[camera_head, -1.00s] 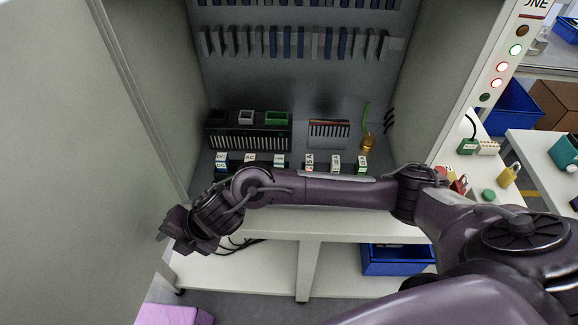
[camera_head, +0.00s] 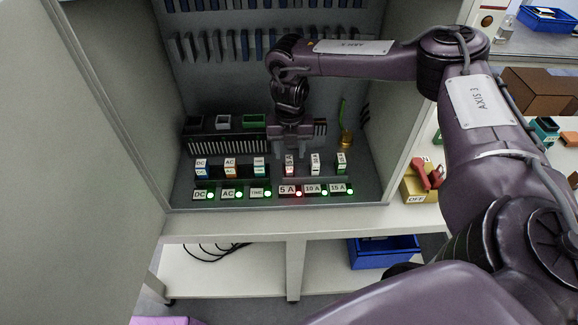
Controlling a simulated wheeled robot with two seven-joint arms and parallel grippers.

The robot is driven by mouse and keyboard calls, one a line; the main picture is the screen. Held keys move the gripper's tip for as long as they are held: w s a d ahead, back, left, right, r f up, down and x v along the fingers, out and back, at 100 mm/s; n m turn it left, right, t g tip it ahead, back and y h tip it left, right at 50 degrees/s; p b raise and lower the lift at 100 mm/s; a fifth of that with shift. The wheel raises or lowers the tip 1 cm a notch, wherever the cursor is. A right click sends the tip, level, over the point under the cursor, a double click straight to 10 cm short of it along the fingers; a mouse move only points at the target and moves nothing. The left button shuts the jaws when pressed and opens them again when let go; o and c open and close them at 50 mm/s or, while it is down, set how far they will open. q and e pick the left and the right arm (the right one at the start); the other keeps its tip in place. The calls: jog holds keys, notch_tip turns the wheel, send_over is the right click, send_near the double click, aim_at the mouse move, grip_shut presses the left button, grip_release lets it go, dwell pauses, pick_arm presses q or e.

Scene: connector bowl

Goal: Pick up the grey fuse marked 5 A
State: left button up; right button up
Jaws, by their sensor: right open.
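The fuse in the 5 A place (camera_head: 290,169) stands upright in the row inside the cabinet, with a white and red label; its grey body is mostly hidden. Below it is the 5 A sign (camera_head: 288,190), with a red light beside it. My right gripper (camera_head: 291,154) points down just above and behind this fuse. Its jaws are open, and I see nothing held. Whether the fingers touch the fuse cannot be told. My left gripper is not in view.
Fuses marked 10 A (camera_head: 315,164) and 15 A (camera_head: 341,163) stand to the right, over green lights. Relays (camera_head: 230,168) stand to the left. A black rack (camera_head: 222,145) and a brass padlock (camera_head: 346,138) are behind. The cabinet walls close in both sides.

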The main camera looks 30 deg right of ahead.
aim_at(289, 160)
notch_tip(289, 160, down, 4)
jog(key=shift+r+p, duration=0.1)
jog(key=shift+p, duration=0.6)
jog(key=shift+f, duration=0.65)
grip_shut()
